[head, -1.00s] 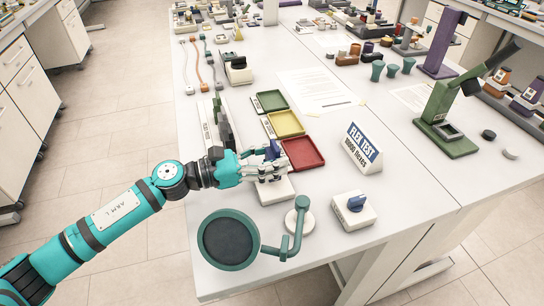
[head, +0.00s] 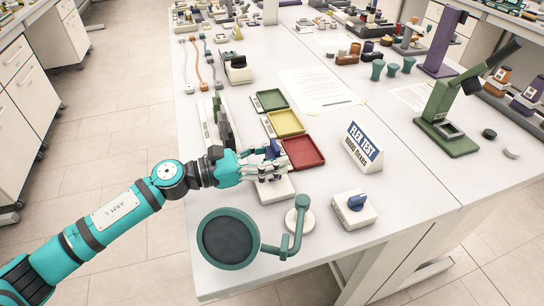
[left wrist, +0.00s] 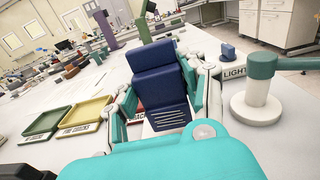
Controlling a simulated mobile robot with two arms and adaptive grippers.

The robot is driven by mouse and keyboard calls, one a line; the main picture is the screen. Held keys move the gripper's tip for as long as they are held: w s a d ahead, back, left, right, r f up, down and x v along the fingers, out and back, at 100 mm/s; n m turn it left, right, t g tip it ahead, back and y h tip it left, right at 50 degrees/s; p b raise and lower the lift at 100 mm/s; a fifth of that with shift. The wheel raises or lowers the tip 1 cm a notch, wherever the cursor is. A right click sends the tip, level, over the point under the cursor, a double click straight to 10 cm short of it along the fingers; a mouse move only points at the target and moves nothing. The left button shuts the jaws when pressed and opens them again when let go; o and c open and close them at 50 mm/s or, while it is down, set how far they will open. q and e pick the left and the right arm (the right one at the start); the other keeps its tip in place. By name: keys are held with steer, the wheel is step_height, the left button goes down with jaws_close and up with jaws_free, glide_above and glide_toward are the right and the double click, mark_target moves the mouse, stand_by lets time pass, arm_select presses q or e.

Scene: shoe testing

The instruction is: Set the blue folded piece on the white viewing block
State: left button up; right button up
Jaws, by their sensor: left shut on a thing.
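The blue folded piece (left wrist: 160,80) is between the fingers of my left gripper (left wrist: 165,100) in the left wrist view. It shows as a dark blue stepped shape with light lines on its lower part. In the head view, my left gripper (head: 266,168) is shut on the blue folded piece (head: 273,149), over the white viewing block (head: 275,190). The gripper covers part of the block, and I cannot tell whether the piece touches it. My right gripper is not in view.
Red (head: 304,152), yellow (head: 285,122) and green (head: 269,101) trays lie behind the block. A round magnifier (head: 228,240) on a stand is in front. A white box with a blue knob (head: 354,210) and a flex test sign (head: 362,148) stand to the right.

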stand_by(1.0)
arm_select(q)
steer(key=shift+b, duration=0.3)
steer(key=shift+f+b, duration=1.1)
steer(key=o, duration=1.2)
steer(key=shift+r, duration=0.1)
steer(key=shift+a, duration=0.1)
steer(key=v, duration=1.2)
steer(key=shift+r, duration=0.1)
